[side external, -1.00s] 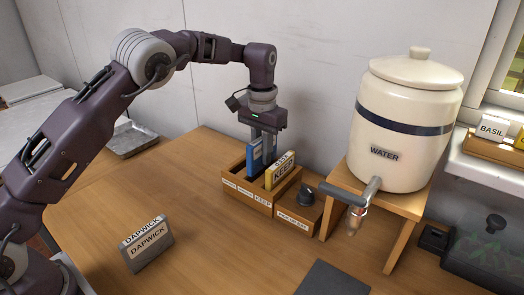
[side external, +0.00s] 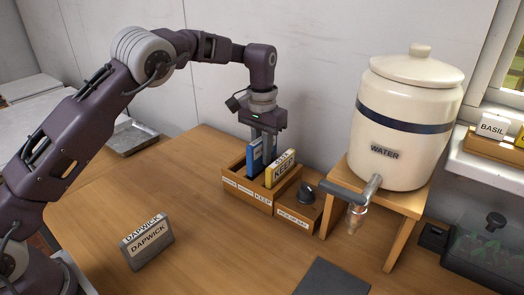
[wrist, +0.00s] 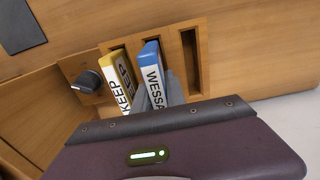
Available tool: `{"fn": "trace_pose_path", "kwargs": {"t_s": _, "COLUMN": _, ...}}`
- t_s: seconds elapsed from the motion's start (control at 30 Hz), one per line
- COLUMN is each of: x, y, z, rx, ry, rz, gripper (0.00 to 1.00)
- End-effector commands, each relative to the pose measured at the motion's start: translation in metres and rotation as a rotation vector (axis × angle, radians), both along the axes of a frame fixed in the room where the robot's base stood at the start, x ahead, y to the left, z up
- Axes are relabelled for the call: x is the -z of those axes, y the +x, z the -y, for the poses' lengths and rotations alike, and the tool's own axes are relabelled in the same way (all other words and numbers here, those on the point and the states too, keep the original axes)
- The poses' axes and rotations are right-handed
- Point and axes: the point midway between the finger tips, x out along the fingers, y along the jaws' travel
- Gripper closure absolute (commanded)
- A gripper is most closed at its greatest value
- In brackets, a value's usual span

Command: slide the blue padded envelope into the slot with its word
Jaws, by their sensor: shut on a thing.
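The blue padded envelope (side external: 254,160) stands upright in my gripper (side external: 267,150), its lower part down inside the wooden slotted box (side external: 232,187). In the wrist view the envelope (wrist: 152,60) has a white label starting "WESSA"; the fingers hide the rest. My gripper (wrist: 160,95) is shut on it. It sits at the middle slot, beside the yellow KEEP envelope (wrist: 112,68), with an empty slot (wrist: 190,62) on its other side. The box's front has several labels; one reads KEEP, the others are too small to read.
A box with a black knob (side external: 304,194) adjoins the slotted box on the right. A cream WATER crock (side external: 400,120) with a tap stands on a wooden stand beyond it. A grey DAPWICK block (side external: 150,246) stands at front left. The table between is clear.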

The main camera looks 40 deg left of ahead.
Motion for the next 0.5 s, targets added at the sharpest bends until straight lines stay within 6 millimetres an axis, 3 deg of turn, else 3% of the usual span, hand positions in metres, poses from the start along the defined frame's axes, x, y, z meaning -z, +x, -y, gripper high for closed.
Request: {"fn": "trace_pose_path", "kwargs": {"t_s": 0.5, "x": 0.0106, "y": 0.0000, "z": 0.0000, "rx": 0.000, "ry": 0.000, "rz": 0.000, "gripper": 1.00}}
